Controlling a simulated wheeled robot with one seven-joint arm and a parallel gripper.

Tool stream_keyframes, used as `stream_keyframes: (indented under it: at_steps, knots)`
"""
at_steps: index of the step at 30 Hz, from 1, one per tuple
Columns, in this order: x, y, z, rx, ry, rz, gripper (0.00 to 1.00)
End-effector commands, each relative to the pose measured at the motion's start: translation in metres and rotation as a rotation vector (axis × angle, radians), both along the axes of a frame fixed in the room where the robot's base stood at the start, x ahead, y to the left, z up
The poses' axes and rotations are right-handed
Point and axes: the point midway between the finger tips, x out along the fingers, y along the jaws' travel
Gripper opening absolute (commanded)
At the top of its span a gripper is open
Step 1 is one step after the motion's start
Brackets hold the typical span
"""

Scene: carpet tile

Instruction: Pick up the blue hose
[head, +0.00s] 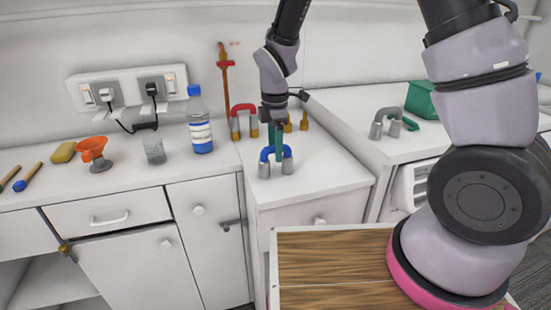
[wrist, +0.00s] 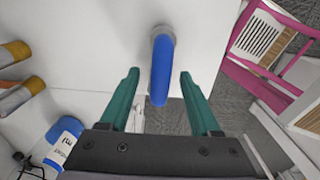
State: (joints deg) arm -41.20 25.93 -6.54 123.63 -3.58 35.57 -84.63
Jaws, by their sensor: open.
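The blue hose (head: 267,153) is a short bent tube with grey metal ends, standing on the white counter in the middle of the head view. In the wrist view the blue hose (wrist: 160,72) runs between the two green fingers, with a grey end at the top. My gripper (head: 277,140) is above and around the hose in the head view, pointing down. In the wrist view my gripper (wrist: 160,75) is open, with one finger on each side of the hose and a visible gap on both sides. The gripper partly hides the hose in the head view.
A red hose (head: 243,110) with metal ends stands just behind. A grey hose (head: 387,116) and a green box (head: 420,98) are on the right counter. A blue-capped bottle (head: 200,125), a glass (head: 154,151) and an orange funnel (head: 93,150) stand on the left counter.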

Motion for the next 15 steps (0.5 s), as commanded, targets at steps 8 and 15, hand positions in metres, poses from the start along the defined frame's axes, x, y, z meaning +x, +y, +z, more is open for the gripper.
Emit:
stream_keyframes:
  at_steps: [8, 15]
  knots:
    - [-0.0005, 0.0004, -0.0025, 0.0, 0.001, 0.001, 0.64]
    - [-0.0004, 0.0003, -0.0025, 0.0, 0.001, 0.001, 0.29]
